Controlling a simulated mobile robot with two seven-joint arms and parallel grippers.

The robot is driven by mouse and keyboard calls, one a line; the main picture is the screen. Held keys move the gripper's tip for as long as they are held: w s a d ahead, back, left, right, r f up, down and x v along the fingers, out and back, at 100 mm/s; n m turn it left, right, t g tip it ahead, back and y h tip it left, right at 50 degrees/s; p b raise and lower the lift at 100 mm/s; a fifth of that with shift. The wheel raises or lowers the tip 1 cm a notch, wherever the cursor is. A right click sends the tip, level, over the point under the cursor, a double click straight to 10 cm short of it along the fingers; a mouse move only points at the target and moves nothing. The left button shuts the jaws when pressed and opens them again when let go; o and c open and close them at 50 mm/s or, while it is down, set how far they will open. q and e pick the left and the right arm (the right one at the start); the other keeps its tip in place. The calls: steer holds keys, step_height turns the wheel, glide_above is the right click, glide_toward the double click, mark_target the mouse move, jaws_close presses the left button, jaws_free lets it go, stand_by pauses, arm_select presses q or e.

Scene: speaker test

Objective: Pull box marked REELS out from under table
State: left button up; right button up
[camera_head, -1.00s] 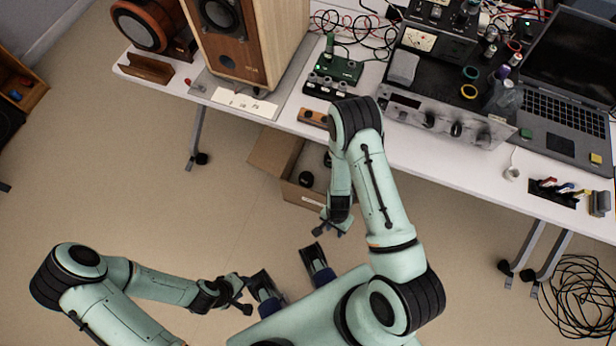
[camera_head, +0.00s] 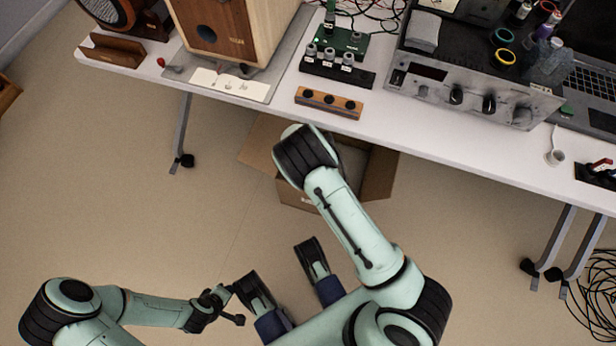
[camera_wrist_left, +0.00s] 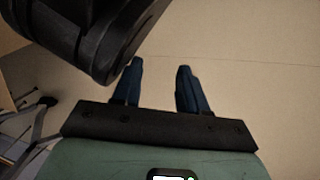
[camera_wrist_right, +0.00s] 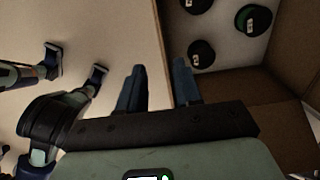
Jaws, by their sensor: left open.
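An open cardboard box (camera_head: 290,194) stands on the floor, partly under the table (camera_head: 440,148), with its flaps spread. A small part of dark lettering shows on its front, too covered to read. In the head view my right arm hides much of the box and my right gripper. In the right wrist view my right gripper (camera_wrist_right: 159,66) is open, with the edge of a box wall (camera_wrist_right: 163,50) between its fingers; contact cannot be told. Dark round reels (camera_wrist_right: 202,54) lie inside. My left gripper (camera_head: 232,305) is open and empty over bare floor, also in the left wrist view (camera_wrist_left: 160,70).
A speaker (camera_head: 232,32), a wooden block with knobs (camera_head: 329,102) and a metal-fronted amplifier (camera_head: 470,97) stand near the table's front edge. Table legs (camera_head: 181,135) with castors flank the box. Cables (camera_head: 597,292) lie at the right. The floor before the box is clear.

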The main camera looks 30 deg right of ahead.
arm_select(q)
steer(key=s+a+f+g+b, duration=0.1)
steer(key=s+f+g+b, duration=0.2)
steer(key=s, duration=0.5)
steer(key=shift+s+f+n+b, duration=0.35)
steer(key=shift+f+b, duration=0.35)
steer(key=shift+f, duration=0.55)
arm_select(e)
step_height(320, 180, down, 13)
steer(key=shift+f, duration=0.15)
jaws_close()
